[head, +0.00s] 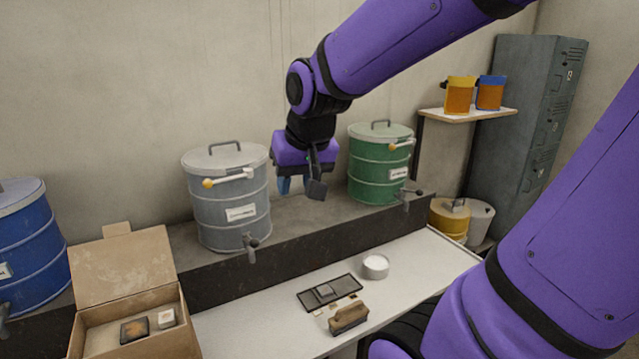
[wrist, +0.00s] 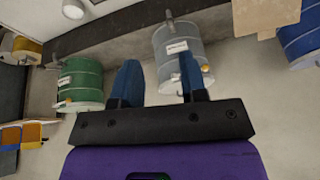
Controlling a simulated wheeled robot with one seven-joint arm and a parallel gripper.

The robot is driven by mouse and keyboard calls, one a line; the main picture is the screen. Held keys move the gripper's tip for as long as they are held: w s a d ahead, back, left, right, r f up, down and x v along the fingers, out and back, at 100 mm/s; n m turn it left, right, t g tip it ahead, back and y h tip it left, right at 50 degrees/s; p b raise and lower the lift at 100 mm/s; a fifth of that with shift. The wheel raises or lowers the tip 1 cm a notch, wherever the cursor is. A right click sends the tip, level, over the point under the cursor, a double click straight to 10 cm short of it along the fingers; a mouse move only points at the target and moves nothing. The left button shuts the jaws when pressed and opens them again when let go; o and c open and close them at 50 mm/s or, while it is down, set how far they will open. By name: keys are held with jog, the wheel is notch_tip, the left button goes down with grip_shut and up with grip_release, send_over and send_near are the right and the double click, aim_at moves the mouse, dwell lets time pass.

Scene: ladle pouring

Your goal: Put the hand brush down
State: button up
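The hand brush (head: 348,317), a brown block-like brush, lies on the white table (head: 255,325) near its front edge. My gripper (head: 300,187) is raised well away from it, up in front of the wall between the grey and green drums. In the wrist view, my gripper (wrist: 160,75) has its two blue fingers apart with nothing between them. I do not see the brush in the wrist view.
A dark tray (head: 315,293) with a small block and a white round container (head: 376,267) stand close to the brush. A grey drum (head: 228,200), a green drum (head: 378,165) and an open cardboard box (head: 125,270) stand around. The table's left part is clear.

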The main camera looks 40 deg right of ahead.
jog(key=s+a+r+n, duration=0.2)
jog(key=s, duration=0.3)
jog(key=s+a+r+n, duration=0.2)
jog(key=s, duration=0.3)
jog(key=shift+s+t+y, duration=0.2)
jog(key=shift+t+y, duration=0.1)
jog(key=shift+o, duration=0.3)
jog(key=shift+w, duration=0.1)
dwell(0.5)
